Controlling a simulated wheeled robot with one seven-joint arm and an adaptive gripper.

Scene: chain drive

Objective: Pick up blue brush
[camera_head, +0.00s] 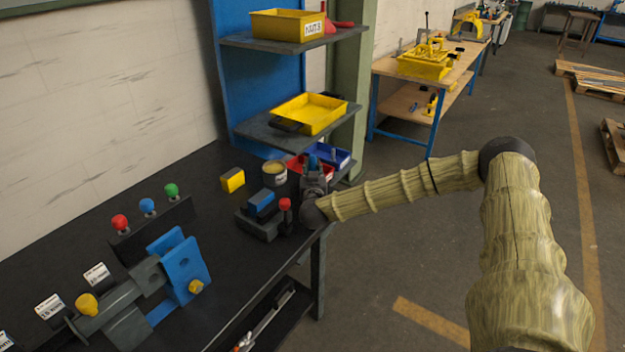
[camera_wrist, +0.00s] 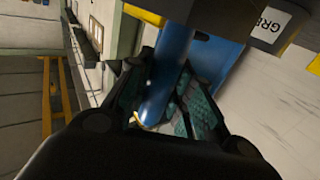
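The blue brush shows in the wrist view as a long, rounded blue handle (camera_wrist: 166,78) running between my two fingers. Its near end lies between the teal finger pads, and its far end is hidden under dark shapes at the top. My gripper (camera_wrist: 160,98) has a pad against each side of the handle and looks shut on it. In the head view, my gripper (camera_head: 313,182) is at the far right end of the black bench, and a small blue tip (camera_head: 313,162) shows just above it. The bristles cannot be made out.
A grease tin (camera_head: 274,173), a red bin (camera_head: 308,167) and a blue bin (camera_head: 335,157) stand close behind my gripper. A yellow tray (camera_head: 310,113) sits on the shelf above. A dark block with a blue top (camera_head: 261,204) and a red-knobbed post (camera_head: 285,205) are just left.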

